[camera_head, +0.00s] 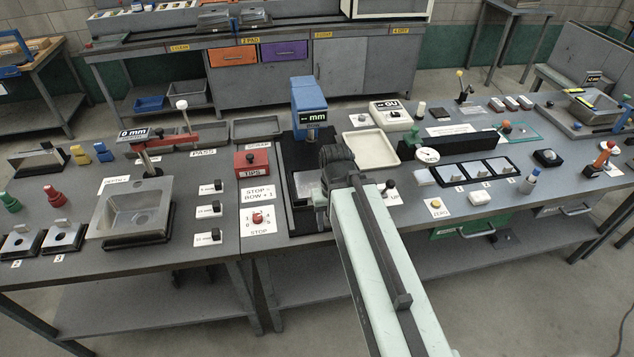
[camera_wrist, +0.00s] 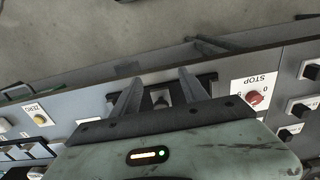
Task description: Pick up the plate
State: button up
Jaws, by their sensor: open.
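A flat grey square piece (camera_head: 306,184), the likeliest plate, lies in a black-framed fixture below the blue "mm" device (camera_head: 310,103) in the head view. My arm covers its right side. My gripper is beside it, over the bench's front part; its fingers are mostly hidden behind my wrist there. In the wrist view my gripper (camera_wrist: 160,82) has its two fingers apart. A small dark part (camera_wrist: 160,99) shows between them, low in the gap; I cannot tell what it is or whether anything touches it. No plate can be made out between the fingers.
A STOP knob (camera_head: 258,218) and red box (camera_head: 252,161) stand left of the fixture. A pale shallow tray (camera_head: 370,150) lies behind right. A ZERO button (camera_head: 436,204) is to the right. A metal sink (camera_head: 133,208) is farther left. The bench's front edge is close.

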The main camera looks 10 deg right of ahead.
aim_at(306, 180)
jog(key=k, duration=0.65)
jog(key=u, duration=0.3)
jog(key=i, duration=0.8)
jog(key=u, duration=0.9)
jog(key=i, duration=0.6)
jog(key=u, duration=0.4)
jog(key=k, duration=0.9)
jog(key=u, duration=0.2)
jog(key=i, duration=0.95)
jog(key=z, duration=0.1)
